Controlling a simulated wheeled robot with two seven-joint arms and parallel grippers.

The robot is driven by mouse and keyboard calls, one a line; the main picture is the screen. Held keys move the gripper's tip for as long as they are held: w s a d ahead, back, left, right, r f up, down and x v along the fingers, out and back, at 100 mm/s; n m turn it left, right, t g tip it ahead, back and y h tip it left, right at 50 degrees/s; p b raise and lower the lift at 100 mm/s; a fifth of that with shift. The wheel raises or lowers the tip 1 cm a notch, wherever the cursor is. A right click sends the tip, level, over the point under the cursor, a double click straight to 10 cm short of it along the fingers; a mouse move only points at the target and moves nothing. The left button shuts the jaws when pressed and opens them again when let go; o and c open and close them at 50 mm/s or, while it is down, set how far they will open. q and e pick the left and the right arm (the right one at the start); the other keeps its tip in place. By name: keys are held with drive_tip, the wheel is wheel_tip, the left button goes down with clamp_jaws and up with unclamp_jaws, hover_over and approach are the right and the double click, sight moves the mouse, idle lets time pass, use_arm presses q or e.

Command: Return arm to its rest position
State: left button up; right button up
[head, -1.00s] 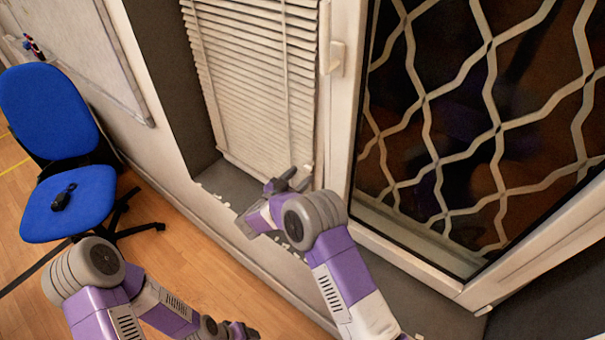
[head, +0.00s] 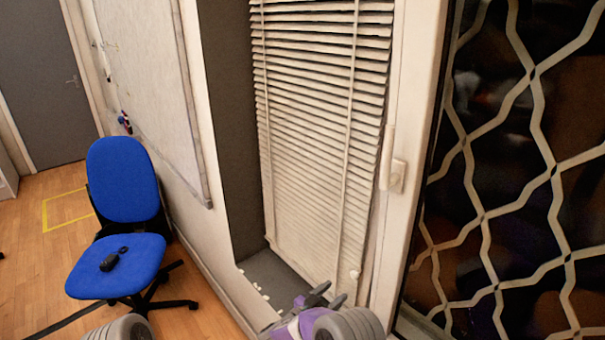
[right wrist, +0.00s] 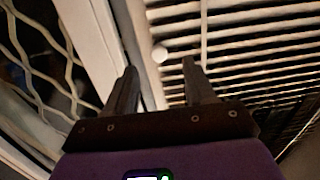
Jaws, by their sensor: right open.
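My right gripper (head: 322,296) shows at the bottom of the head view, in front of the lower end of the white blinds (head: 310,140). Its two dark fingers are apart, with nothing between them. I cannot tell how close the tips are to the blinds. Of my left arm only a grey joint shows at the bottom left of the head view; its gripper is out of view.
A window frame with a handle (head: 393,172) and a barred dark pane (head: 520,190) stand at the right. The grey sill (head: 275,280) lies below the blinds. A blue chair (head: 122,180) holding a small black object (head: 109,262) stands left. A whiteboard (head: 150,80) hangs above.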

wheel_tip(320, 180, down, 12)
drive_tip(key=s+d+n+y, duration=0.1)
drive_tip(key=d+n+y, duration=0.25)
drive_tip(key=y, duration=0.35)
drive_tip(key=s+a+f+n+g+y, duration=0.25)
drive_tip(key=s+f+y, duration=0.25)
drive_tip(key=s+f, duration=0.35)
drive_tip(key=s+a+g+y, duration=0.1)
drive_tip(key=s+g+y, duration=0.1)
drive_tip(key=s, duration=0.5)
drive_tip(key=s+f+n+g+y, duration=0.1)
drive_tip(key=s+g+y, duration=0.1)
drive_tip(key=s, duration=0.6)
drive_tip(key=s+a+f+g+y, duration=0.1)
drive_tip(key=s+g, duration=0.3)
drive_tip(key=s, duration=0.4)
drive_tip(key=shift+a+f+y, duration=0.25)
drive_tip(key=shift+a+y, duration=0.1)
drive_tip(key=shift+y, duration=0.05)
